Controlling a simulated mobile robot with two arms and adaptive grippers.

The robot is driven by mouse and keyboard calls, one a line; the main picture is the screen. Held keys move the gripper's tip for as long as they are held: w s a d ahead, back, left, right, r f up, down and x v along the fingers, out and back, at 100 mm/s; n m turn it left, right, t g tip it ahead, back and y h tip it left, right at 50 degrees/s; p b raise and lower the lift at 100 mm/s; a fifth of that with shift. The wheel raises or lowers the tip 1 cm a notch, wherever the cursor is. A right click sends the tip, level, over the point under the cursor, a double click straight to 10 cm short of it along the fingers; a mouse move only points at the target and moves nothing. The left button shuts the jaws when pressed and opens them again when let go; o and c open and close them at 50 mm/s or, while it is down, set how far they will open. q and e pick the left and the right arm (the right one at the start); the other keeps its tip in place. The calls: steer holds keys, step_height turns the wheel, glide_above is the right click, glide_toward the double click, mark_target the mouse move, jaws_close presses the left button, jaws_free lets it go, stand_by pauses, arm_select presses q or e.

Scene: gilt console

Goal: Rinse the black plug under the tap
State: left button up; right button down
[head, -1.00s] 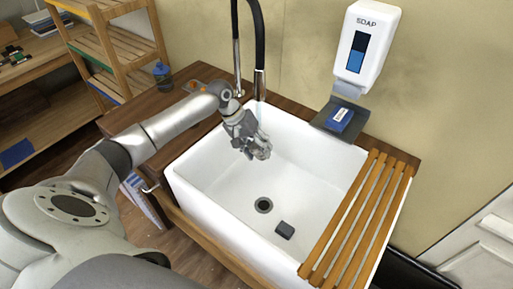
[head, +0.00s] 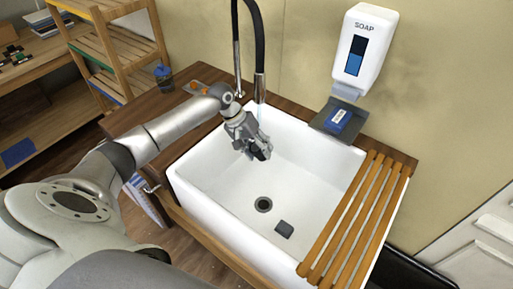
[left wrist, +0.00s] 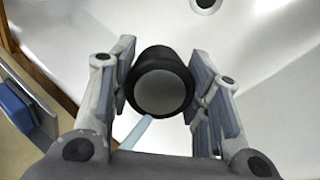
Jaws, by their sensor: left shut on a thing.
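My left gripper (head: 258,148) is over the back left of the white sink (head: 225,190), just below the tap (head: 259,88). It is shut on the black plug (head: 262,154), which also shows between the fingers in the left wrist view (left wrist: 160,90), with a round grey face inside a black rim. A thin pale blue streak, like running water, hangs below the tap and passes behind the gripper. In the left wrist view such a streak (left wrist: 137,131) meets the plug's edge. My right gripper is not in view.
Wooden slats (head: 355,220) cover the sink's right side. The sink's middle is clear.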

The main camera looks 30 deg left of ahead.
arm_select(q)
steer(key=shift+s+d+r+p, duration=0.1)
steer(key=shift+s+p, duration=0.6)
steer(key=shift+p, duration=0.2)
steer(key=s+d+p, duration=0.1)
steer(key=s+p, duration=0.5)
steer(key=shift+s, duration=0.25)
stand_by(0.8)
